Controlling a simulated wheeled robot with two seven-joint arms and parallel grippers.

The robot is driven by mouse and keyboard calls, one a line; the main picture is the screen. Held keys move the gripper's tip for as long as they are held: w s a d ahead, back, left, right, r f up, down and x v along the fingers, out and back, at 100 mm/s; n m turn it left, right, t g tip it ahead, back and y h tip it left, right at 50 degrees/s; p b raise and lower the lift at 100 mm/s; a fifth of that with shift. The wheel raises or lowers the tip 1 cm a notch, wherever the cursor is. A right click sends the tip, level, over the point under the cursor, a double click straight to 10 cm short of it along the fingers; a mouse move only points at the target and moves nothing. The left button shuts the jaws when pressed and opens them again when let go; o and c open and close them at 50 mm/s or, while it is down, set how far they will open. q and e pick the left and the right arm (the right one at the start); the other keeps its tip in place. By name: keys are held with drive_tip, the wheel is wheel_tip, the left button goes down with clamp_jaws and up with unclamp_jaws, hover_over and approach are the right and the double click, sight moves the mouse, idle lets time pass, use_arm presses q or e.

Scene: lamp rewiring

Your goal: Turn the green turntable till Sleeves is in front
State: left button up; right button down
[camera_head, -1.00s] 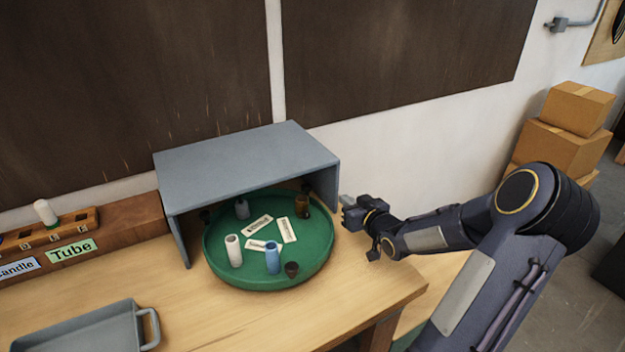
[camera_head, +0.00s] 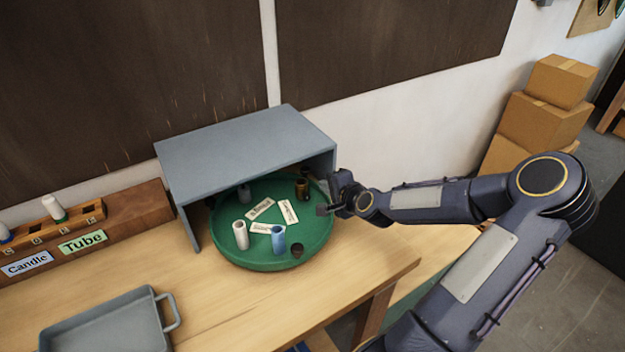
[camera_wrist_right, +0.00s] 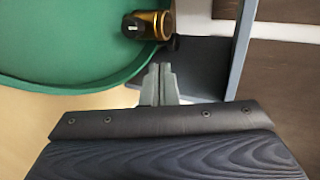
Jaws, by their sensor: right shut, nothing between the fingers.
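The green turntable (camera_head: 262,262) stands on the bench, its back part under a grey cover. White label cards (camera_head: 262,208) lie around its middle; their words are too small to read. On it stand a white cylinder (camera_head: 240,235), a blue cylinder (camera_head: 278,239), a small dark cup (camera_head: 297,250), a brass-coloured piece (camera_head: 302,188) and a greyish piece (camera_head: 244,194) under the cover. My right gripper (camera_wrist_right: 161,84) is shut and empty at the turntable's right rim, near the brass piece (camera_wrist_right: 150,25). Whether it touches the rim is unclear. My left gripper is out of view.
The grey cover (camera_head: 245,150) has side walls close to the turntable and my right gripper. A grey tray (camera_head: 105,325) lies at the front left. A wooden rack (camera_head: 110,225) with Candle and Tube labels stands behind it.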

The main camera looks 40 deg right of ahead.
sight(305, 173)
drive_tip(key=x, duration=0.2)
drive_tip(key=p+x, duration=0.1)
drive_tip(key=x, duration=0.2)
drive_tip(key=r+x, duration=0.1)
drive_tip(key=x, duration=0.1)
drive_tip(key=shift+w+p, duration=0.3)
drive_tip(key=shift+w, duration=0.15)
drive_tip(key=shift+f, duration=0.1)
drive_tip(key=shift+w+f+b, duration=0.1)
drive_tip(key=shift+w+b, duration=0.6)
drive_tip(key=shift+b, duration=0.1)
drive_tip(key=shift+w, duration=0.2)
drive_tip(key=shift+s, duration=0.1)
